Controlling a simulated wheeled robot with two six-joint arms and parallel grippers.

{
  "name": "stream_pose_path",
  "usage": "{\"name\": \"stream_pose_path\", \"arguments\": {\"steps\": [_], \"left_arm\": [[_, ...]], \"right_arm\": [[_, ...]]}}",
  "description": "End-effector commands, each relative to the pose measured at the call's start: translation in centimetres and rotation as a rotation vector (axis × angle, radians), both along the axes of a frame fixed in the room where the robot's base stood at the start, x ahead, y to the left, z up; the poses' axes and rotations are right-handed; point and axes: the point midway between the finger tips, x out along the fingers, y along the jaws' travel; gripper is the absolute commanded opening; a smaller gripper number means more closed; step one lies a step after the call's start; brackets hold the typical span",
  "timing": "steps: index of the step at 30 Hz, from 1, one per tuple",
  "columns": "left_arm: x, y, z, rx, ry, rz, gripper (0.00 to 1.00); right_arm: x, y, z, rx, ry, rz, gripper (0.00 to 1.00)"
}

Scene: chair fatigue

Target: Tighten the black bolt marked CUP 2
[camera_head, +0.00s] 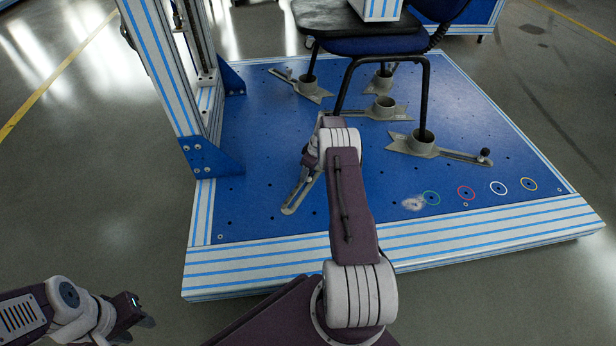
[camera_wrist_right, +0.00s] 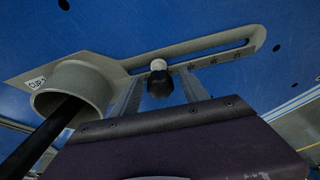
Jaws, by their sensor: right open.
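In the right wrist view a black bolt (camera_wrist_right: 160,84) with a pale top stands at the slot of a grey bracket (camera_wrist_right: 200,54). My right gripper (camera_wrist_right: 159,78) is open, with one finger on each side of the bolt; I cannot tell whether they touch it. In the head view my right arm hides this bolt and cup; the slotted end (camera_head: 298,196) shows. My left gripper (camera_head: 140,314) is low at left, off the platform, its jaws unclear.
A blue platform (camera_head: 270,215) with striped edges carries several cup brackets and a chair (camera_head: 375,45). Another black bolt (camera_head: 484,154) stands on the right front bracket (camera_head: 455,154). A striped upright (camera_head: 165,80) rises at left. Coloured rings mark the front right.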

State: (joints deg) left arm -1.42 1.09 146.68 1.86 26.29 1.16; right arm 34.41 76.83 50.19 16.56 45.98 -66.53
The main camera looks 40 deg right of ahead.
Motion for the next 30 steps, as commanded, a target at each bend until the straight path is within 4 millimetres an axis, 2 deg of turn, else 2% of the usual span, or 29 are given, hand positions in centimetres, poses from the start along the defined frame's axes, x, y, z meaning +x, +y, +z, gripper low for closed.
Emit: {"name": "stream_pose_path", "arguments": {"steps": [4, 12, 16, 22, 27, 28, 30], "left_arm": [[0.0, 0.0, -0.9, 0.000, 0.000, 0.000, 0.36], [0.0, 0.0, -3.2, 0.000, 0.000, 0.000, 0.36], [0.0, 0.0, -2.7, 0.000, 0.000, 0.000, 0.36], [0.0, 0.0, -2.7, 0.000, 0.000, 0.000, 0.36], [0.0, 0.0, -2.7, 0.000, 0.000, 0.000, 0.36], [0.0, 0.0, -2.7, 0.000, 0.000, 0.000, 0.36], [0.0, 0.0, -2.7, 0.000, 0.000, 0.000, 0.36]], "right_arm": [[0.0, 0.0, -0.4, 0.000, 0.000, 0.041, 0.53], [0.1, -0.1, -0.4, -0.002, -0.002, 0.236, 0.53], [0.0, 0.0, -0.1, 0.000, 0.000, 0.341, 0.53], [0.0, 0.0, 0.0, 0.000, 0.000, 0.351, 0.53], [0.0, 0.0, 0.0, 0.000, 0.000, 0.349, 0.05], [0.0, 0.0, 0.0, 0.000, 0.000, 0.349, 0.00], [0.0, 0.0, 0.0, 0.000, 0.000, 0.348, 0.00]]}}
